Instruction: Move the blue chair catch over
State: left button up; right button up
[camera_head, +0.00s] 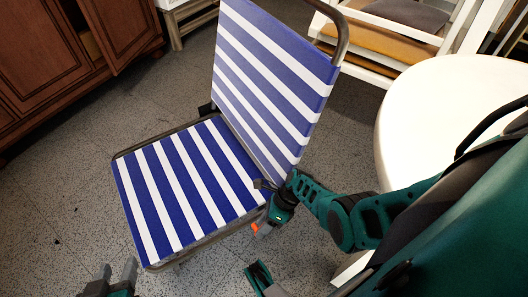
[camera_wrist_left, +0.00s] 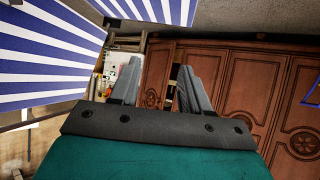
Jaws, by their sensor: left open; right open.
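The folding chair with blue and white stripes stands unfolded in the head view, with its seat (camera_head: 185,190) flat and its backrest (camera_head: 270,75) raised. Its striped panels also show at the upper left of the left wrist view (camera_wrist_left: 45,50). My right gripper (camera_head: 264,185) is at the near right corner where seat and backrest meet. Its fingers are small and partly hidden there; I cannot tell whether they touch the chair. I cannot make out the catch clearly. My left gripper (camera_head: 118,271) is open and empty, in front of the seat's near left corner. Its spread fingers show in the left wrist view (camera_wrist_left: 157,80).
A brown wooden cabinet (camera_head: 50,60) with a door ajar stands at the upper left. A round white table (camera_head: 450,100) is at the right, near my right arm. A white chair (camera_head: 400,35) stands behind. The speckled floor (camera_head: 60,210) left of the chair is clear.

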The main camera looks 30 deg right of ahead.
pick_arm(q)
jog(key=s+a+r+p, duration=0.1)
jog(key=a+r+p, duration=0.2)
jog(key=r+p, duration=0.6)
jog(key=p, duration=0.4)
jog(key=shift+s+r+y, duration=0.25)
jog(key=shift+r+y, duration=0.1)
jog(key=shift+y, duration=0.05)
pick_arm(e)
notch_tip(320, 180, up, 19)
pick_arm(q)
jog(key=shift+a, duration=0.1)
pick_arm(e)
jog(key=shift+c, duration=0.3)
